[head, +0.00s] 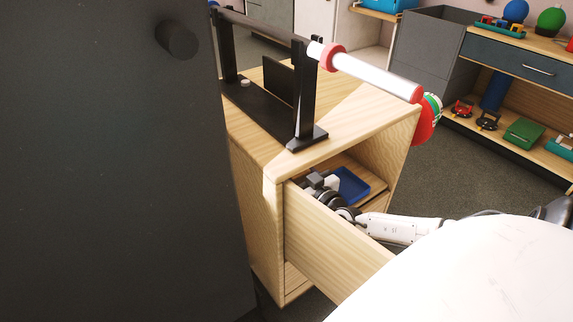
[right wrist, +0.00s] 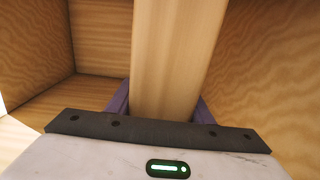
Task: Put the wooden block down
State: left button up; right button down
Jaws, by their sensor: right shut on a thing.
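The wooden block (right wrist: 172,55) is a long, pale piece in the right wrist view, running up from between the purple fingers of my right gripper (right wrist: 160,106). My right gripper is shut on it, with a finger on each side. Wooden walls surround the block in that view; whether it touches the floor below cannot be told. In the head view my right arm reaches in from the right, and the right gripper (head: 320,183) is at the open drawer (head: 335,258) of a wooden cabinet (head: 257,225). I cannot make out the block there. My left gripper is not in view.
A blue tray (head: 351,186) lies just beyond the right gripper. A black stand (head: 305,95) with a white and red rod (head: 372,75) is on the cabinet top. A dark panel (head: 110,170) fills the left side. A shelf unit (head: 500,52) stands behind at right.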

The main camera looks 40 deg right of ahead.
aim_at(303, 180)
jog(key=c, duration=1.1)
grip_release()
jog(key=shift+o, duration=1)
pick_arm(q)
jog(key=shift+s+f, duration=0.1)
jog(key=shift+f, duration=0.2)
pick_arm(e)
jog(key=shift+s, duration=0.1)
jog(key=s, duration=0.3)
jog(key=s+p, duration=0.1)
jog(key=s, duration=0.3)
jog(key=s+a+p, duration=0.1)
jog(key=s, duration=0.2)
jog(key=shift+s+a, duration=0.1)
jog(key=shift+s, duration=0.15)
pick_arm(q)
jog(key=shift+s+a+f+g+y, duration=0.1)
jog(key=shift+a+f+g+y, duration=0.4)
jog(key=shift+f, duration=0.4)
pick_arm(e)
jog(key=shift+s+a, duration=0.1)
jog(key=shift+s, duration=0.6)
